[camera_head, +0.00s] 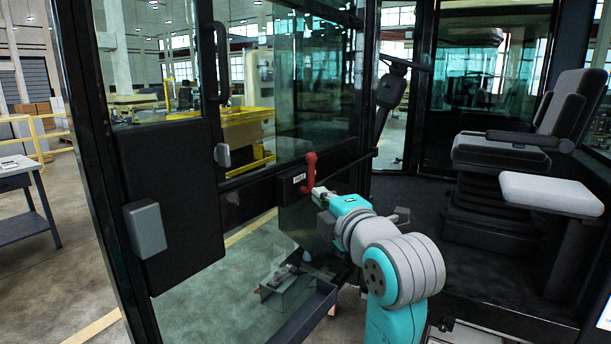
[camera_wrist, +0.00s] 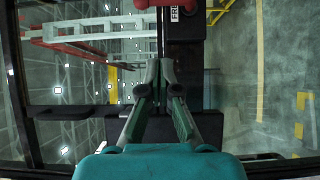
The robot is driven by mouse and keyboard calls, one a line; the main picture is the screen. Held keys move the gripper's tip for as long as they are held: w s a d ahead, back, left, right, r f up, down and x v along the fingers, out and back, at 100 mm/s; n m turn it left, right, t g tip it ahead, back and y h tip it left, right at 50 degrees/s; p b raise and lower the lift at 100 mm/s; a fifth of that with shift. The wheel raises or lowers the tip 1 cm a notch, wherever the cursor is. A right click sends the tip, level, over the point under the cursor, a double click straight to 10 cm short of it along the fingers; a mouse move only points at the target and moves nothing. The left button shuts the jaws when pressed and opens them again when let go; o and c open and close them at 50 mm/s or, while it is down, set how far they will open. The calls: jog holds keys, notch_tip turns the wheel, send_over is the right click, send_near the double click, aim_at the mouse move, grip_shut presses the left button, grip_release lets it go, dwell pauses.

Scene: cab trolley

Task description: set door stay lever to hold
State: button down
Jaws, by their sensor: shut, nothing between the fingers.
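The red door stay lever (camera_head: 310,171) stands roughly upright on a dark box on the door's lower rail in the head view. A white label (camera_head: 299,178) beside it seems to read FREE. In the wrist view, part of the red lever (camera_wrist: 172,4) shows at the top edge, with the label (camera_wrist: 175,14) just below it. My gripper (camera_head: 318,194) is just below and right of the lever in the head view. In the wrist view my gripper (camera_wrist: 159,68) is shut and empty, its tips apart from the lever. No HOLD marking is readable.
The glazed cab door (camera_head: 170,195) with its grey latch block (camera_head: 145,229) is at left. The operator seat (camera_head: 505,155) and a grey armrest pad (camera_head: 551,193) are at right. A steering column (camera_head: 388,95) stands behind the lever. A workbench (camera_head: 25,185) is outside at far left.

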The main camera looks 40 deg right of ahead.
send_near(311, 175)
jog(key=w+a+r, duration=0.1)
jog(key=w+a, duration=0.1)
jog(key=w, duration=0.3)
jog(key=shift+w+d, duration=0.7)
jog(key=shift+d, duration=0.3)
jog(key=shift+w+d, duration=0.4)
jog(key=shift+d, duration=0.25)
